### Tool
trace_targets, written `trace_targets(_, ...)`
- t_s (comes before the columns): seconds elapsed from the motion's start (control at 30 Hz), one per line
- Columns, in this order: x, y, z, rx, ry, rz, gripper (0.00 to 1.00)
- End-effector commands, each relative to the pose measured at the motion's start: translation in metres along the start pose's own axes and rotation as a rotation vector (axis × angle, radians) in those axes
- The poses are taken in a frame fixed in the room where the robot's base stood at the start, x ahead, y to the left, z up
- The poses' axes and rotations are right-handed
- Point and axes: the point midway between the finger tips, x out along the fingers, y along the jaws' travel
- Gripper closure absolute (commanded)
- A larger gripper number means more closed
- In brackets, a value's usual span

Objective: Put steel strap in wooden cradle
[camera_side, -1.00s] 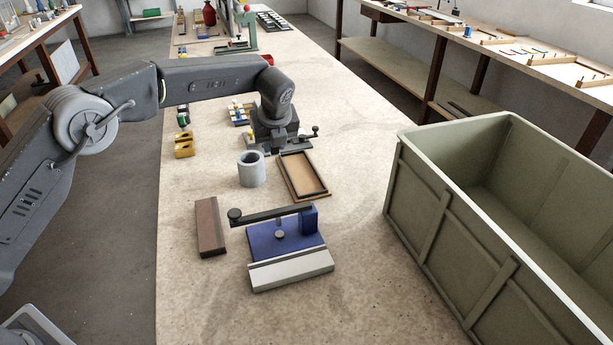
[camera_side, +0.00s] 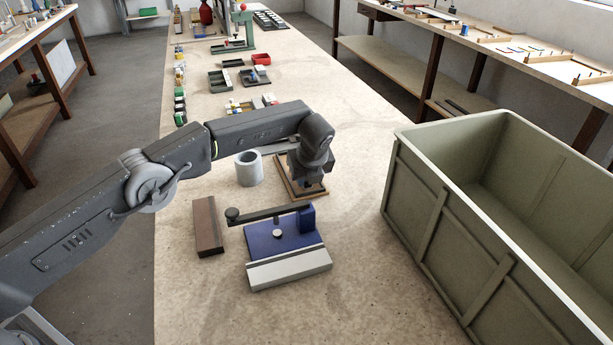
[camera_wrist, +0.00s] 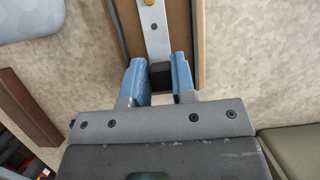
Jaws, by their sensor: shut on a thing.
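My gripper (camera_wrist: 160,80) is shut on the dark block at the near end of the steel strap (camera_wrist: 157,35), a narrow grey metal strip. The strap runs away from the fingers, with a yellow knob on it at the picture's top edge. It lies over the brown floor of a shallow wood-framed tray (camera_wrist: 199,40), which I take for the wooden cradle. In the side view my gripper (camera_side: 306,185) is low over this tray (camera_side: 322,192) and hides most of it. I cannot tell whether the strap touches the tray.
A grey hollow cylinder (camera_side: 249,170) stands left of the tray. A brown block (camera_side: 208,226) lies nearer, beside a blue fixture (camera_side: 284,240) with a lever arm and pale front ledge. A large green bin (camera_side: 440,225) is at right.

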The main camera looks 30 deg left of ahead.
Motion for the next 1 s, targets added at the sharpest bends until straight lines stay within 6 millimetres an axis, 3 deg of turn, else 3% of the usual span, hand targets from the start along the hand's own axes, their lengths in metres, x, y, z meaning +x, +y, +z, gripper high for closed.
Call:
trace_targets(0.37,0.005,0.0,-0.002,0.0,-0.001,-0.001,1.0)
trace_targets(0.4,0.005,0.0,-0.002,0.0,-0.001,-0.001,0.74)
trace_targets(0.5,0.005,0.0,-0.002,0.0,-0.001,-0.001,0.65)
trace_targets(0.77,0.003,0.0,-0.001,-0.001,-0.001,-0.002,0.65)
trace_targets(1.0,-0.03,-0.001,-0.001,0.001,-0.002,-0.004,0.65)
